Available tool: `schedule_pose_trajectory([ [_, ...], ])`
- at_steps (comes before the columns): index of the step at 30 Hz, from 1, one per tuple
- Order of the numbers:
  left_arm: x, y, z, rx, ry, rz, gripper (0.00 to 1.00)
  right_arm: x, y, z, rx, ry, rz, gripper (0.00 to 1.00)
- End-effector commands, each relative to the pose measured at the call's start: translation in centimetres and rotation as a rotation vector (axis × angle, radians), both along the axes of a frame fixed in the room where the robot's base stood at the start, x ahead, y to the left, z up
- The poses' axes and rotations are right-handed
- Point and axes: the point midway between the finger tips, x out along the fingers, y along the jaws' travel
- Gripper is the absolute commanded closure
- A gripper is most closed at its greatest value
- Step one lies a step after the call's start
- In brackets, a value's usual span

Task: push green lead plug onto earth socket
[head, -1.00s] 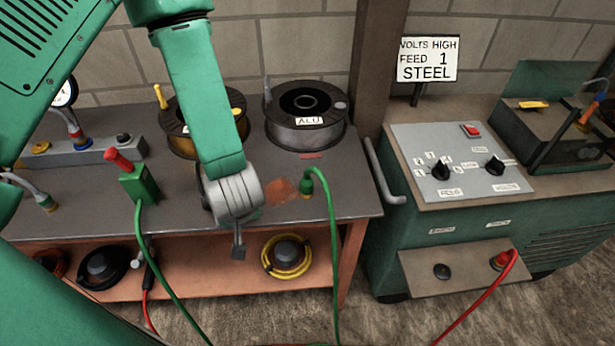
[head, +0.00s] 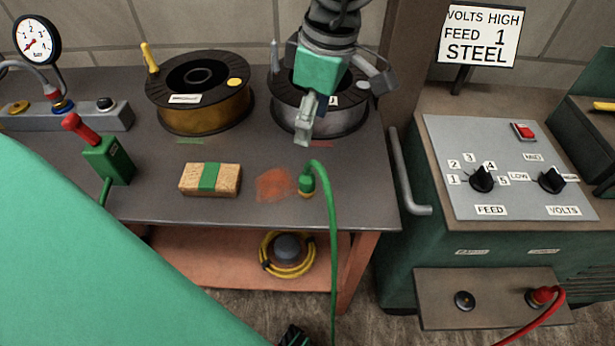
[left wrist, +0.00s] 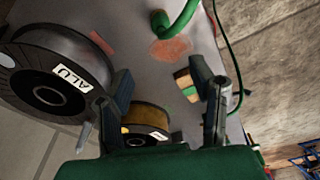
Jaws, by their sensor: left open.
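The green lead plug (head: 307,183) stands on the dark bench top near its front edge, with its green cable hanging down over the edge. It also shows at the top of the left wrist view (left wrist: 160,24). An empty dark socket (head: 464,301) is on the front panel of the green machine; I take it as the earth socket. My left gripper (head: 311,118) is open and empty, beyond the plug and in front of the ALU spool. In the left wrist view its fingers (left wrist: 160,66) are apart with nothing held.
A red plug (head: 540,297) sits in the other panel socket. A wood-coloured block with a green band (head: 210,179) lies left of the green plug. Spools (head: 198,95) stand behind. A grey handle (head: 408,175) sticks up between bench and machine (head: 480,240).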

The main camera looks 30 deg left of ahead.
Motion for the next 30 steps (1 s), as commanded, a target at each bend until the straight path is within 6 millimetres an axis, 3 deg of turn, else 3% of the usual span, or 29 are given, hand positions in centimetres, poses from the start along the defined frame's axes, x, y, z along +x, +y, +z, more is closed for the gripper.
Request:
schedule_pose_trajectory([
  [8,0.0,-0.1,-0.8,0.006,0.002,-0.002,0.5,0.0,-0.1,-0.3,-0.001,0.0,-0.001,0.6],
  [16,-0.2,1.2,-6.2,0.002,0.004,-0.003,0.5,0.0,-0.1,-2.2,-0.001,0.0,-0.001,0.6],
  [21,-0.2,1.3,-8.3,0.003,0.001,-0.002,0.5,0.0,-0.1,-2.9,0.0,0.0,-0.001,0.6],
  [30,-0.2,1.0,-8.6,0.005,-0.001,-0.002,0.5,0.0,-0.1,-2.9,-0.001,0.0,-0.001,0.6],
])
